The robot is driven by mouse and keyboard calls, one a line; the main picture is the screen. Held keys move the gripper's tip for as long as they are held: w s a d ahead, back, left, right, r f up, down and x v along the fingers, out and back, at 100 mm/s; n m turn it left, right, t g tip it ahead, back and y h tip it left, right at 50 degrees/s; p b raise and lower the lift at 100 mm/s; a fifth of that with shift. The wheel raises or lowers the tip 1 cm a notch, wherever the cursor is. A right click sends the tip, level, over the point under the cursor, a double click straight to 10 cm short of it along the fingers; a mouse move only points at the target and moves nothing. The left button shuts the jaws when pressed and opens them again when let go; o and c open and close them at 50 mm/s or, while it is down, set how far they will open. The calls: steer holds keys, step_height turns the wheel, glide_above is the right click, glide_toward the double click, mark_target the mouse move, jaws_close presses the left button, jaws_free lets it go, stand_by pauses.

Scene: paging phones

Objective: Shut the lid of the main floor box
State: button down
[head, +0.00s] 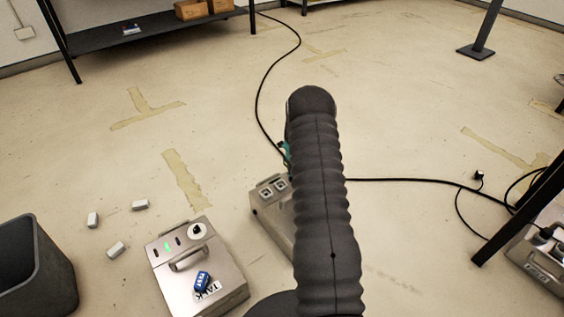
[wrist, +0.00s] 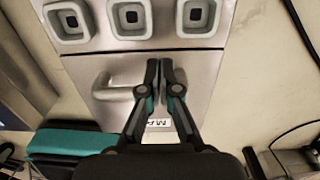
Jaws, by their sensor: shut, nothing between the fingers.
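The main floor box (head: 268,226) is a metal box on the floor, partly hidden behind my arm in the head view. Its far end shows square sockets there. In the wrist view its metal face (wrist: 215,75) fills the middle, with three pale square sockets in a row, a bar handle (wrist: 108,92) and a label partly covered by my fingers, reading "MA". My gripper (wrist: 161,68) is shut and empty, over the face just right of the handle and below the sockets. I cannot tell touching from hovering, nor how far the lid stands open. The head view hides my gripper.
A second metal box (head: 170,262) with a handle, green light and blue object (head: 202,281) stands left. A dark bin (head: 30,270) is at far left, with small white blocks (head: 140,205) nearby. A box with plugs (head: 540,270) is at right. Black cables (head: 400,180) cross the floor.

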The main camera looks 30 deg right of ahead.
steer(key=w+a+r+b, duration=0.1)
steer(key=w+r, duration=0.2)
steer(key=w, duration=0.6)
steer(key=shift+w, duration=0.3)
